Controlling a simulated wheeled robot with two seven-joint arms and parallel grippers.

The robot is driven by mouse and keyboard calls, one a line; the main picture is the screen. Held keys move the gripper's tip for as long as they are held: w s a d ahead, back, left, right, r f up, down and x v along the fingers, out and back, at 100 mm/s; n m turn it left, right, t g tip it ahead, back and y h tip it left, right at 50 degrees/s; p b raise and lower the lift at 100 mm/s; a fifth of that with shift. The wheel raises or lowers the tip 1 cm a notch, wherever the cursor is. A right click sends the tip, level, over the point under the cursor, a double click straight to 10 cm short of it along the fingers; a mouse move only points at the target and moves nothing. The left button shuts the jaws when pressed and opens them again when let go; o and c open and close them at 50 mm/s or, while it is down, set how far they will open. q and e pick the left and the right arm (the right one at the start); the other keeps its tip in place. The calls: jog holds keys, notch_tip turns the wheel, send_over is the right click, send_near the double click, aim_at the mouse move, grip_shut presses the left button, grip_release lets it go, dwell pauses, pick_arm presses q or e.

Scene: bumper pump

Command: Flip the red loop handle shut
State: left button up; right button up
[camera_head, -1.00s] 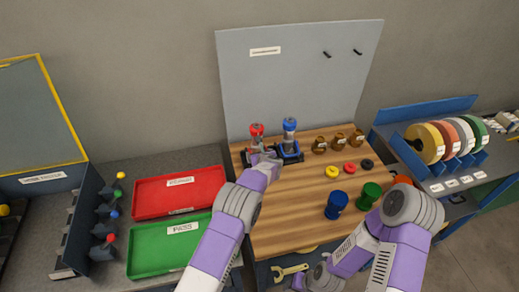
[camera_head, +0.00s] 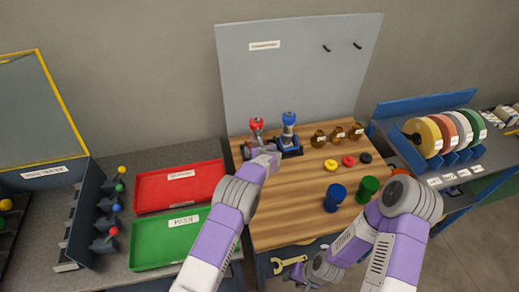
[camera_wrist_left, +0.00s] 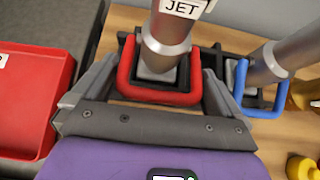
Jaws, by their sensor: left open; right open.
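The red loop handle (camera_wrist_left: 158,95) is a squared loop around the base of a silver cylinder labelled JET (camera_wrist_left: 168,42) in the left wrist view. In the head view that cylinder has a red top (camera_head: 256,124). My left gripper (camera_wrist_left: 152,88) is open, with one finger on each side of the red loop; contact is unclear. In the head view my left gripper (camera_head: 262,150) hides most of the loop. My right gripper (camera_head: 298,282) is low at the table's front, small and partly hidden by its arm.
A blue loop (camera_wrist_left: 262,105) and blue-topped cylinder (camera_head: 289,120) stand close to the right. Brown jars (camera_head: 337,135), coloured rings (camera_head: 348,161) and blue and green spools (camera_head: 335,197) are on the wooden table (camera_head: 283,215). Red (camera_head: 150,200) and green (camera_head: 150,255) trays lie left.

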pick_arm(q)
jog(key=b+v, duration=0.1)
jog(key=v, duration=0.6)
jog(key=shift+s, duration=0.25)
jog(key=shift+d+r, duration=0.1)
jog(key=shift+c, duration=0.5)
